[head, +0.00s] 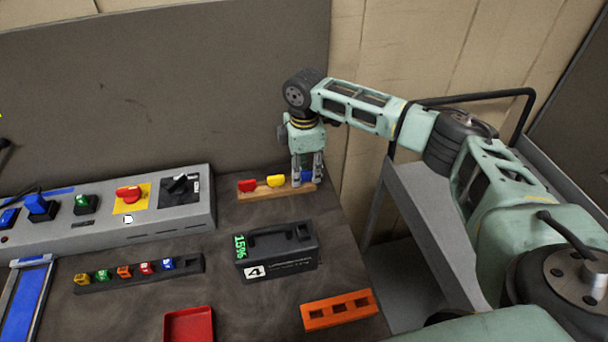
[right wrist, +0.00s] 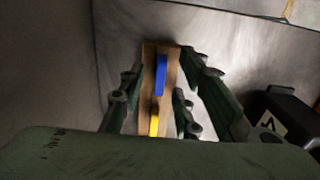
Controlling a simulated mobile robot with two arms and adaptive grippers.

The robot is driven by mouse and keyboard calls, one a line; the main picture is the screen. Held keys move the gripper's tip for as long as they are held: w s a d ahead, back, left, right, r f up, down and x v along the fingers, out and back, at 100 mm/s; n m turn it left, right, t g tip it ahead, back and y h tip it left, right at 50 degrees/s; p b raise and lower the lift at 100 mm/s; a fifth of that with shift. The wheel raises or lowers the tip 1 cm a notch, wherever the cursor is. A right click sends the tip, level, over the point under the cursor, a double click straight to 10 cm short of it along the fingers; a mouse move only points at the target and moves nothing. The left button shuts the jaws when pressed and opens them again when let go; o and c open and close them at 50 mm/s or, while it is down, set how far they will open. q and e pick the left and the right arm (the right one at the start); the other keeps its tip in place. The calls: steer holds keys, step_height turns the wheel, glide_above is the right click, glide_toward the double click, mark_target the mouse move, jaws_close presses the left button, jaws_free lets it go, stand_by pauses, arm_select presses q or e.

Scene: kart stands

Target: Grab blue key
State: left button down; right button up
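The blue key (head: 307,175) sits upright at the right end of a wooden holder (head: 262,194). In the right wrist view the blue key (right wrist: 160,74) shows whole on the holder (right wrist: 149,60). My right gripper (head: 307,182) points down over that end, with its fingers partly hiding the key. In the right wrist view its fingers (right wrist: 163,68) are spread on both sides of the holder and key, with a visible gap on each side. The gripper is open and empty. My left gripper is not in view.
A yellow key (head: 276,181) and a red key (head: 247,186) share the holder. In front stands a black case (head: 276,255), with an orange block (head: 339,310) nearer right. A grey switch panel (head: 110,225) lies left. The grey wall (head: 170,90) rises close behind.

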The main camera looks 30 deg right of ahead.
steer(key=c, duration=0.7)
jaws_close()
steer(key=shift+r, duration=0.1)
